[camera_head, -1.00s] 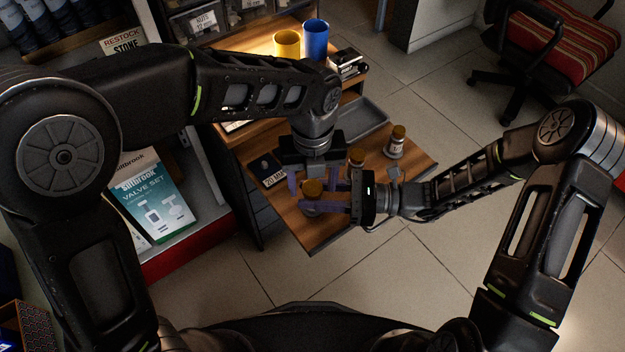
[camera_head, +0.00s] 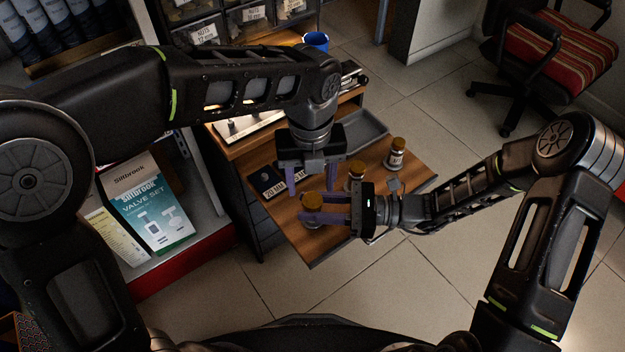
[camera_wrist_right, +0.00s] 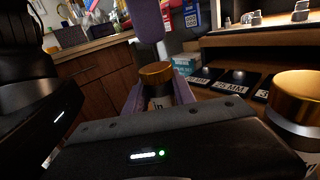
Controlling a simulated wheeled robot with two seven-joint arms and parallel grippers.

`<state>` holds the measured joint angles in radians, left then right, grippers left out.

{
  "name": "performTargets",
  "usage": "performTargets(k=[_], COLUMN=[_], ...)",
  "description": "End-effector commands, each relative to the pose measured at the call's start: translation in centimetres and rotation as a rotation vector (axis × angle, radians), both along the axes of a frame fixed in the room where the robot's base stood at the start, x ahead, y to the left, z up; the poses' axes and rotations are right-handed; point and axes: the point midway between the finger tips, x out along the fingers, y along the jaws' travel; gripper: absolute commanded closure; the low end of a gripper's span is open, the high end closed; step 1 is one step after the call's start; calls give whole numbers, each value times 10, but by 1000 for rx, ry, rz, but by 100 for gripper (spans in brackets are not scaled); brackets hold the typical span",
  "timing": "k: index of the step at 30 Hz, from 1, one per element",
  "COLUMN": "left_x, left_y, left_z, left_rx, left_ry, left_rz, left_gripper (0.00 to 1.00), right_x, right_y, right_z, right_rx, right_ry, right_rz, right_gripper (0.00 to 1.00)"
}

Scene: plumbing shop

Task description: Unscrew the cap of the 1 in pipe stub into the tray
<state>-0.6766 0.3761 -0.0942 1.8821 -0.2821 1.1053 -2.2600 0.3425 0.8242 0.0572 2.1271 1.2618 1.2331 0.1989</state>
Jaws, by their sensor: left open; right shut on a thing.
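My right gripper (camera_head: 312,216) is shut on a pipe stub (camera_wrist_right: 158,103) standing near the front corner of the wooden top. Its orange-brown cap (camera_head: 312,202) sits on the stub; the cap shows in the right wrist view (camera_wrist_right: 155,72). Two other capped stubs stand farther back, one in the middle (camera_head: 357,172) and one at the right (camera_head: 396,155). The grey tray (camera_head: 372,124) lies behind them, partly hidden by my left arm.
Dark label plates (camera_head: 266,181) lie left of my left gripper. A blue cup (camera_head: 316,41) stands at the back. Shelving with a valve set box (camera_head: 150,212) is at the left. The striped chair (camera_head: 560,50) stands at the right on open tiled floor.

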Motion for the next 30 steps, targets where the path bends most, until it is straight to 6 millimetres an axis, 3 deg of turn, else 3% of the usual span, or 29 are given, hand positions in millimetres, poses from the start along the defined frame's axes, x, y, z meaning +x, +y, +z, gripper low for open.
performTargets(k=[7, 15, 30], left_x=[8, -1, -2], left_y=[5, -6, -3], left_z=[9, 37, 29], left_rx=[-34, -8, -1], left_ry=[7, -10, -2], left_rz=[-18, -279, -298], left_gripper=[45, 45, 45], right_x=[0, 0, 0], right_y=[0, 0, 0], right_z=[-1, -1, -1], right_rx=[-1, -1, -1], right_ry=[2, 2, 2], right_rz=[0, 0, 0], right_gripper=[100, 100, 100])
